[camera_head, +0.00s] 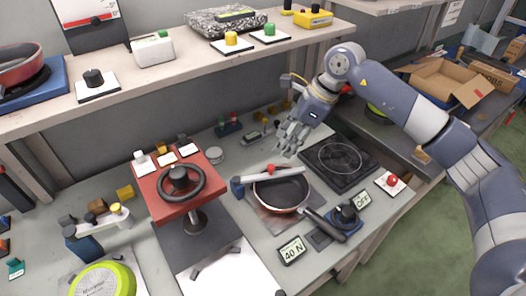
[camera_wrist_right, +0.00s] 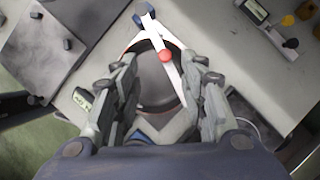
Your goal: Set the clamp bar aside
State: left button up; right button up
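The clamp bar (camera_head: 254,178) is a white bar with a red knob (camera_head: 270,168) and a blue post at its left end. It lies across the top of a dark pan (camera_head: 283,194) with a reddish rim. In the right wrist view, the clamp bar (camera_wrist_right: 157,38) crosses the pan (camera_wrist_right: 156,86), with the red knob near its middle. My right gripper (camera_head: 290,148) is behind the bar in the head view, apart from it. In the right wrist view its fingers (camera_wrist_right: 165,72) are spread and empty. My left gripper is not in view.
A red stand with a black handwheel (camera_head: 180,181) is left of the pan. A hob (camera_head: 340,158) is behind to the right. A black knob on a blue base (camera_head: 346,213) and a "40 N" display (camera_head: 291,250) stand in front. A shelf (camera_head: 190,68) runs along the back.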

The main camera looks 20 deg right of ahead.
aim_at(272, 166)
jog(key=shift+h, duration=0.3)
jog(key=x, duration=0.3)
jog(key=p+x, duration=0.1)
jog(key=x, duration=0.2)
jog(key=p+x, duration=0.1)
jog(key=x, duration=0.1)
jog(key=shift+w+d+f, duration=0.15)
jog(key=shift+d+f, duration=0.1)
jog(key=shift+f, duration=0.25)
jog(key=shift+a+f+p, duration=0.1)
jog(key=shift+f+p, duration=0.2)
jog(key=shift+f, duration=0.05)
jog(key=shift+a+f, duration=0.1)
jog(key=shift+f, duration=0.2)
grip_shut()
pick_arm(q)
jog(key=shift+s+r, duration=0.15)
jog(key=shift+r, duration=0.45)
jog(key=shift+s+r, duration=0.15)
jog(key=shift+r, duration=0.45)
pick_arm(e)
jog(key=shift+w, duration=0.1)
